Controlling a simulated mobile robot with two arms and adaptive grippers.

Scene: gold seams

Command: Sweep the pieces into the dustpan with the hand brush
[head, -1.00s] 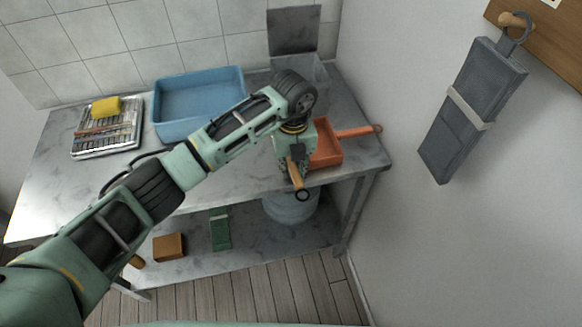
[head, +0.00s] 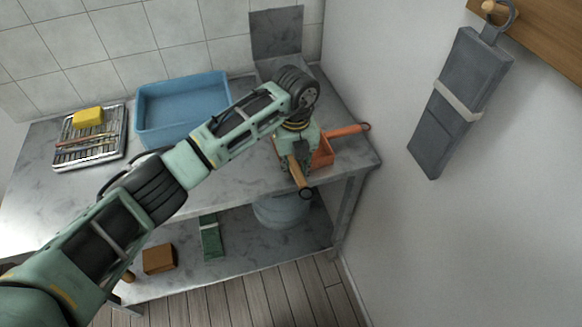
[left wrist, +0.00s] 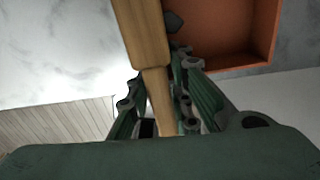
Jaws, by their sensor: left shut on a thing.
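My left gripper (left wrist: 160,80) is shut on the wooden handle of the hand brush (left wrist: 146,30). In the head view the handle (head: 298,172) points down toward the table's front edge, with a dark ring at its end. The brush's bristles are hidden. The orange dustpan (head: 323,151) lies on the table just right of the gripper, partly covered by it, its handle pointing right. In the left wrist view the dustpan (left wrist: 235,45) is at the upper right. One dark piece (left wrist: 175,22) shows there beside the brush handle, seemingly in the pan. My right gripper is not in view.
The grey marbled table (head: 215,170) bears a blue basin (head: 182,108) and a rack with a yellow sponge (head: 88,117). A box (head: 158,258) and a green item (head: 211,238) lie on the lower shelf. A grey item (head: 460,100) hangs on the right wall.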

